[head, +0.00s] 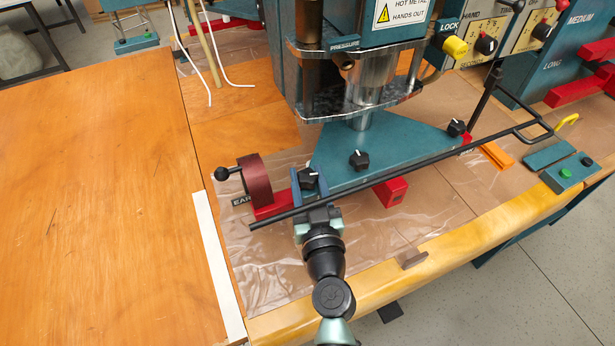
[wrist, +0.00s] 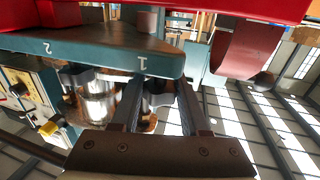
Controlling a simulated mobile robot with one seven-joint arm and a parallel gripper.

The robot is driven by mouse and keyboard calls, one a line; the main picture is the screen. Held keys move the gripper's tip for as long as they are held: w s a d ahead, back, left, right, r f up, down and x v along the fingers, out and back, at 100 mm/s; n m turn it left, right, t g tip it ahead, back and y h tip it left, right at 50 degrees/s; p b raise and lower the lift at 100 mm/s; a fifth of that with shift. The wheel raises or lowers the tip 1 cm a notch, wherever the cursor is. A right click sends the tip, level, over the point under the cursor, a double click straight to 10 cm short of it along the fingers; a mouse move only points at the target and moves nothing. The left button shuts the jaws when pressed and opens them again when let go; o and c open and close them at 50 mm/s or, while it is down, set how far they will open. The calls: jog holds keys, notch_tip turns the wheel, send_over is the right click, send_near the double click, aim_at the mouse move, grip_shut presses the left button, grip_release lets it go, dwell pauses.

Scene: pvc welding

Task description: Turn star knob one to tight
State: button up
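Star knob one (head: 308,179) is a black knob at the near left corner of the teal triangular plate (head: 385,158). In the wrist view the plate's edge carries the numbers 1 and 2, and the knob (wrist: 157,96) shows near the 1. My gripper (head: 307,175) reaches it from the front, with one finger on each side. In the wrist view my gripper (wrist: 157,88) looks open, its fingers apart around the knob; firm contact is not visible. The knob's pointer direction is hard to make out.
A long black bar (head: 400,172) crosses in front of the plate, close to my gripper. Two similar knobs sit on the plate, one mid-front (head: 359,160) and one at right (head: 456,128). The wooden table (head: 95,200) at left is clear.

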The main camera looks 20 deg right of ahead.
grip_shut()
